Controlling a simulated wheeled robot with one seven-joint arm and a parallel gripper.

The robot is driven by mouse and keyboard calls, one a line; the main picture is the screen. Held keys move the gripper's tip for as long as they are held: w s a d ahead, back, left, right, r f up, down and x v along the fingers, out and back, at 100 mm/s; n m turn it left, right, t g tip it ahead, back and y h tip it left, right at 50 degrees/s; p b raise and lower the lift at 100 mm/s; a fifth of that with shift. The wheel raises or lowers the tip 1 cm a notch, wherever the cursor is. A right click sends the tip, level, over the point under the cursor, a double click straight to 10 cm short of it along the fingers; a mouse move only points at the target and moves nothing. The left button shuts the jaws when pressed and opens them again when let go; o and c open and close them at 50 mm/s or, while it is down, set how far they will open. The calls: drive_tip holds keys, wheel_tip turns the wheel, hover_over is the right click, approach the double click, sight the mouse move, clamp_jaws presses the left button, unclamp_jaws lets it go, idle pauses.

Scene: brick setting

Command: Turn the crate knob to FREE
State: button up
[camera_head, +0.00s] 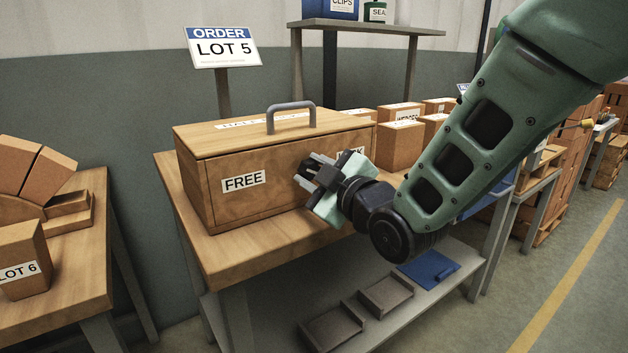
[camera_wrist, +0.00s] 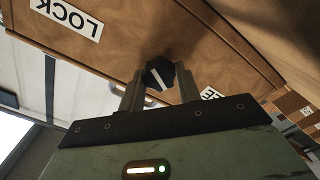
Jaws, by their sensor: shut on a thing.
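The wooden crate (camera_head: 215,205) has a closed lid and a grey handle (camera_head: 291,117). Its front bears a FREE label (camera_head: 244,181) at the left and a partly hidden LOCK label (camera_head: 352,152) at the right. My gripper (camera_head: 312,176) is at the crate front between the labels. In the wrist view, its two fingers are shut on the dark knob (camera_wrist: 160,73), one on each side. The knob has a white pointer line; which label it points to I cannot tell. The wrist view shows the LOCK label (camera_wrist: 68,18) upside down and part of the FREE label (camera_wrist: 210,93).
The crate stands on a wooden bench (camera_head: 200,245) with trays (camera_head: 385,294) on a lower shelf. Small cartons (camera_head: 400,145) stand behind it at the right. An ORDER LOT 5 sign (camera_head: 222,47) rises behind. Another table (camera_head: 75,275) is at the left.

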drive_tip(key=n+b, duration=0.1)
drive_tip(key=n, duration=0.4)
drive_tip(key=shift+f+b, duration=0.1)
drive_tip(key=shift+b, duration=0.3)
idle(0.4)
drive_tip(key=o, duration=1)
drive_tip(key=shift+c, duration=0.2)
